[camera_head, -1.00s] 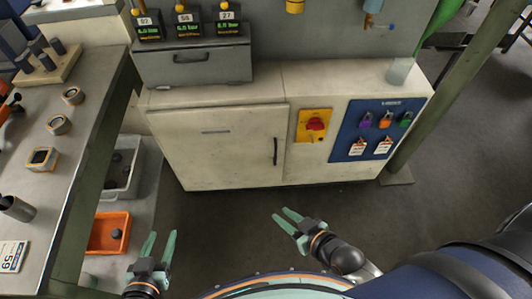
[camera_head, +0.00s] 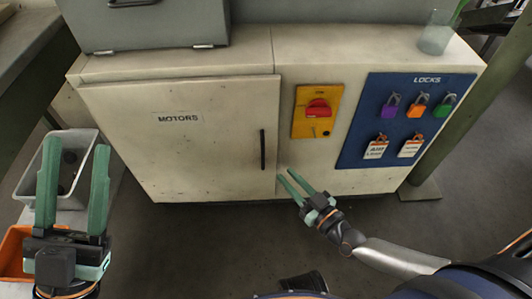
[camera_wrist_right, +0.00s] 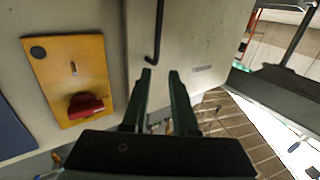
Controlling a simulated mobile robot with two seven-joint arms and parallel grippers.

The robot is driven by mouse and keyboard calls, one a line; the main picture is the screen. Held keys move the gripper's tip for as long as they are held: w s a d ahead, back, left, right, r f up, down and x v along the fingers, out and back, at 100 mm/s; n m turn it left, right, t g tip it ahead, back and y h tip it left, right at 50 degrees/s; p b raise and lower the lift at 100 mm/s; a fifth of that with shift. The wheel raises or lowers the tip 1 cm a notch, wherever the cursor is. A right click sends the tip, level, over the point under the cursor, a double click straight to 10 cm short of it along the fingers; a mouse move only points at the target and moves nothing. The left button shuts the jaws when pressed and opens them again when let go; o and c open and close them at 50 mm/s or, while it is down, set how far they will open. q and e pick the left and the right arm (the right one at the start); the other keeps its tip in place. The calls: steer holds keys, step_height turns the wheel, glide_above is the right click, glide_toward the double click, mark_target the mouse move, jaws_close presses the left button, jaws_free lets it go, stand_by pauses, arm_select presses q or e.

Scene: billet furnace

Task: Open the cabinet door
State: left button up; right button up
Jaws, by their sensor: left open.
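The cabinet door (camera_head: 190,130), cream and labelled MOTORS, looks closed. Its black vertical bar handle (camera_head: 262,150) is near the door's right edge. My right gripper (camera_head: 287,175) is open and empty, a little below and right of the handle. In the right wrist view the handle (camera_wrist_right: 157,35) hangs just beyond the open fingertips (camera_wrist_right: 160,75), apart from them as far as I can tell. My left gripper (camera_head: 74,150) is open and empty, left of the door and low in the head view.
Right of the door are a yellow plate with a red rotary switch (camera_head: 318,108) and a blue LOCKS board (camera_head: 400,120) with several padlocks and tags. A grey bin (camera_head: 28,185) and an orange bin (camera_head: 12,250) stand at the left. Floor before the cabinet is clear.

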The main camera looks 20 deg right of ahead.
steer(key=shift+d+b+x, duration=0.15)
steer(key=shift+b+x, duration=0.85)
steer(key=shift+x, duration=2.15)
steer(key=shift+d+b+x, duration=0.1)
steer(key=shift+b+x, duration=0.85)
steer(key=shift+x, duration=2.25)
steer(key=shift+f, duration=0.2)
steer(key=shift+c, duration=0.3)
jaws_close()
